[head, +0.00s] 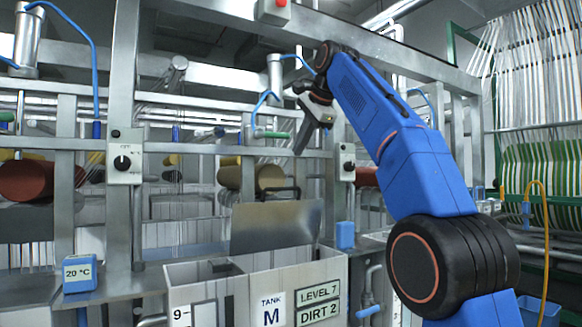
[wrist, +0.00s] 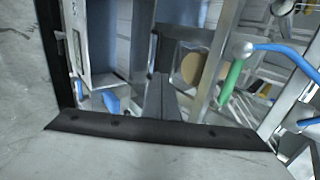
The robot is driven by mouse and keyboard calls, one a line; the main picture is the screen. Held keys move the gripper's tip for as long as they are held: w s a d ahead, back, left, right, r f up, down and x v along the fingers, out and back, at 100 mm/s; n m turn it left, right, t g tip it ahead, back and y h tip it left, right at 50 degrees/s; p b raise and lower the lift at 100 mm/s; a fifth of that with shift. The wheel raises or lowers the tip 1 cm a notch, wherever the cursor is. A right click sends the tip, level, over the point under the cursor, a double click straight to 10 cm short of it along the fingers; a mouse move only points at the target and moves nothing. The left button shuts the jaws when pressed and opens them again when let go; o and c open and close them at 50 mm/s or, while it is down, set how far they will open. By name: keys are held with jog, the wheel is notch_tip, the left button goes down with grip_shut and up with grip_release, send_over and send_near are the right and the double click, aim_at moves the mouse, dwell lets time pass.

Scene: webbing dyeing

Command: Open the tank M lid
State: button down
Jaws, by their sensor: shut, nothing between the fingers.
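Tank M (head: 255,292) is a pale box at the bottom centre of the head view, labelled "TANK M", "LEVEL 7" and "DIRT 2". Its metal lid (head: 272,228) stands raised, nearly upright, along the tank's back edge, and the tank's top is open. A dark handle (head: 283,189) shows at the lid's upper edge. My gripper (head: 300,150) is above the lid and apart from it, pointing down. Its dark fingers also show in the wrist view (wrist: 159,100), closed together with nothing held. I cannot make out the lid in the wrist view.
Control boxes with knobs (head: 124,162) are on the posts. A blue "20 °C" box (head: 80,273) stands left of the tank, and another blue box (head: 345,235) behind it. A green-handled valve (wrist: 231,80) and rollers (head: 269,178) are near my gripper.

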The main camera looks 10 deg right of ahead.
jog(key=s+f, duration=0.4)
jog(key=s, duration=0.1)
jog(key=w+a+f+t, duration=0.1)
jog(key=w+a+f, duration=0.2)
jog(key=w+f, duration=0.4)
jog(key=w, duration=0.4)
jog(key=shift+a, duration=0.4)
jog(key=shift+f, duration=0.1)
jog(key=shift+w+a+r, duration=0.2)
jog(key=shift+w, duration=0.45)
jog(key=shift+w+a+r, duration=0.15)
jog(key=shift+w+a, duration=0.1)
jog(key=shift+w, duration=0.45)
jog(key=shift+w+a+r, duration=0.2)
jog(key=shift+w, duration=0.45)
jog(key=shift+s, duration=0.1)
